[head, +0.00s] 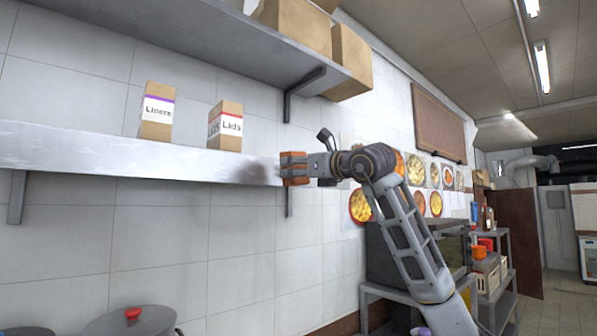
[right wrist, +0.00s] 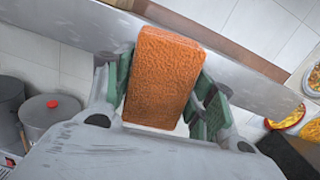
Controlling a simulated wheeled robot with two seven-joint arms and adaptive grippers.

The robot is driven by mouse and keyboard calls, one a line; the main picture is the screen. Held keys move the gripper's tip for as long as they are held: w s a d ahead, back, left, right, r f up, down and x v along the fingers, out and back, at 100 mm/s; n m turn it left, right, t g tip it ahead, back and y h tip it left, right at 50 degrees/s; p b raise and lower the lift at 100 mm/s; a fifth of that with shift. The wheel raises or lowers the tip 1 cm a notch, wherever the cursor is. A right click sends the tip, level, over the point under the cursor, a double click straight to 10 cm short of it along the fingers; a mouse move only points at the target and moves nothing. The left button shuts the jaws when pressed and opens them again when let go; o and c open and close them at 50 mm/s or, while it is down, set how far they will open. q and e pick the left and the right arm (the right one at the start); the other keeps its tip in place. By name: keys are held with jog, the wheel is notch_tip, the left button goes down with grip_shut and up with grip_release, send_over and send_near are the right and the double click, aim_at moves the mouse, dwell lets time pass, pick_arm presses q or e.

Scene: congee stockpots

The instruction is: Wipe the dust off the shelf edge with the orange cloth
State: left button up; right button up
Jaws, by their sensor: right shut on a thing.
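The orange cloth (head: 293,167), a thick block-like shape, is held in my right gripper (head: 296,169) at the right end of the lower shelf. In the right wrist view the cloth (right wrist: 162,78) sits between the green-padded fingers of the gripper (right wrist: 162,90). The metal shelf edge (head: 120,156) runs from the left of the head view to the cloth, and shows as a slanting grey band (right wrist: 65,25) behind it. I cannot tell whether cloth and edge touch. A dark smudge (head: 255,171) shows on the edge just left of the cloth. My left gripper is out of view.
A Liners box (head: 157,112) and a Lids box (head: 226,128) stand on the lower shelf. An upper shelf (head: 200,38) with cartons (head: 351,62) hangs above. Below left are lidded stockpots (head: 135,322). Food pictures (head: 361,206) hang on the wall at right.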

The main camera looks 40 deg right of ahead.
aim_at(275, 170)
jog(key=shift+d+t, duration=0.2)
jog(key=shift+t, duration=0.3)
jog(key=shift+a, duration=0.1)
jog(key=shift+w, duration=0.15)
jog(key=shift+w, duration=0.35)
jog(key=shift+w+a+p, duration=0.2)
jog(key=shift+w+p, duration=1.1)
jog(key=shift+w, duration=1.2)
jog(key=shift+w+a+p, duration=0.1)
jog(key=shift+w+p, duration=0.35)
jog(key=shift+w, duration=0.5)
jog(key=shift+d, duration=1.85)
